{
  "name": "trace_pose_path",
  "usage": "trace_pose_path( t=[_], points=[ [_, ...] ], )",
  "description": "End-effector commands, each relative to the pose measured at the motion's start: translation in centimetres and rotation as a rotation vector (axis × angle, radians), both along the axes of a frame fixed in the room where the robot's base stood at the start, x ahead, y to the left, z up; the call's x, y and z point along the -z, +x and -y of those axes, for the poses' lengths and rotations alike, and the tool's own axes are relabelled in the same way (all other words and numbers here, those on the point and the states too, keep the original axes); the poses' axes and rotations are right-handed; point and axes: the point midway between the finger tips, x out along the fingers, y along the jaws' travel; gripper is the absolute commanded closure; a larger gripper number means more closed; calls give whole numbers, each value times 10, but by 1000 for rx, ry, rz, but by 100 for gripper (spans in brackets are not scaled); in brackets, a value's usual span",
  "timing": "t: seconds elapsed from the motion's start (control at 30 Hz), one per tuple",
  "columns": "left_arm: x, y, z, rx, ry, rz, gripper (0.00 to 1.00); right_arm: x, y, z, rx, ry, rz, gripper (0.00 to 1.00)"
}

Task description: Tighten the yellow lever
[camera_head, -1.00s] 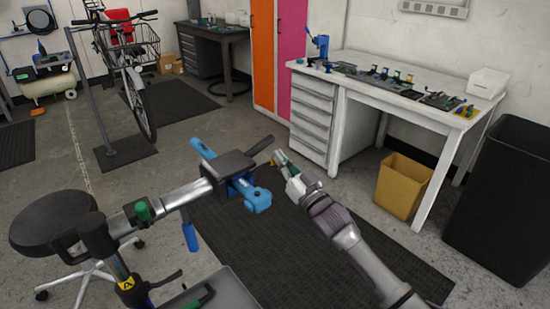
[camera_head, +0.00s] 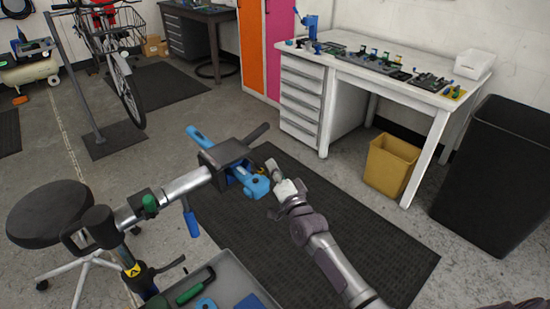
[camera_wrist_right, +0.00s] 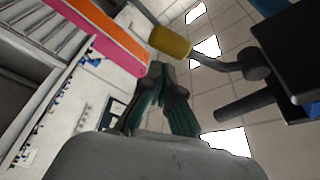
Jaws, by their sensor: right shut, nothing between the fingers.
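The yellow lever (camera_head: 261,170) shows as a small piece on the right side of the blue and black clamp head (camera_head: 228,155) of the repair stand. In the right wrist view it is a yellow grip (camera_wrist_right: 170,42) on a grey metal arm, just beyond my fingertips. My right gripper (camera_head: 271,164) is beside the clamp head, to the right of the lever. Its dark green fingers (camera_wrist_right: 158,68) are shut together and hold nothing. I cannot tell whether the fingertips touch the lever. My left gripper is not in view.
A black handle (camera_head: 257,134) and a blue handle (camera_head: 192,223) stick out from the clamp. A grey tray (camera_head: 232,276) with tools is below. A stool (camera_head: 50,212) stands left, and a white workbench (camera_head: 385,68) and yellow bin (camera_head: 391,165) stand right. The floor mat is clear.

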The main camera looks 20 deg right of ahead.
Motion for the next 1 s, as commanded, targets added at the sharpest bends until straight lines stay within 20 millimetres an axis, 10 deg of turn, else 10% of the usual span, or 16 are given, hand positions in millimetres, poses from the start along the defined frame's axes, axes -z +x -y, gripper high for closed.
trace_pose_path(
  t=[1.0],
  points=[
    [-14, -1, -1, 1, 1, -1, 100, 18, -5, -13, -3, 222, -86, 100]
  ],
)
